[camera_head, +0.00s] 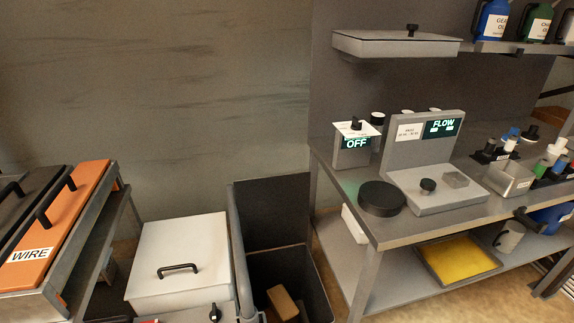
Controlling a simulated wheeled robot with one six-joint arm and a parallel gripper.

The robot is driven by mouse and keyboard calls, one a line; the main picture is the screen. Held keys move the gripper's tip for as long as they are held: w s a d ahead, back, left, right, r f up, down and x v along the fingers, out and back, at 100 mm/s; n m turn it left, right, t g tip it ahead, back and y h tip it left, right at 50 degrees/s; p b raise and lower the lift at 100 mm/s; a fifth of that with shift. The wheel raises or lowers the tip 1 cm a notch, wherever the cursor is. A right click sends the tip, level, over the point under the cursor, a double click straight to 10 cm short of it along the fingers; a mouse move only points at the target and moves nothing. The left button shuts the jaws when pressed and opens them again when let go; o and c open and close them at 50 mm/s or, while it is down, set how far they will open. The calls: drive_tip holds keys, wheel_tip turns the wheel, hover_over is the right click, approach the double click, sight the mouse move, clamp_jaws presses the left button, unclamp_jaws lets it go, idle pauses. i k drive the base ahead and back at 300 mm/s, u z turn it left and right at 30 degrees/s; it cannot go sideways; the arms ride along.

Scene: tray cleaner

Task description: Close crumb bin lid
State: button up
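A dark grey open bin (312,284) stands on the floor at the bottom centre, with a tan block (282,302) inside it. A dark upright panel (270,210) rises at its back; I cannot tell whether this is a raised lid or a wall. To its left is a white box with a flat top (200,240) and a black bar handle (180,270); this top looks shut. No label shows which of these is the crumb bin. My gripper does not show.
An orange unit marked WIRE (80,205) stands at the left. A metal workbench (410,232) at the right carries a device marked FLOW (440,130), a box reading OFF (352,150) and a black disc (381,197). A yellow tray (458,258) lies on its lower shelf.

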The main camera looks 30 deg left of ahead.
sight(274, 210)
drive_tip(key=u, duration=0.3)
drive_tip(key=i, duration=0.65)
drive_tip(key=u, duration=1.1)
drive_tip(key=i, duration=0.45)
drive_tip(key=u, duration=0.45)
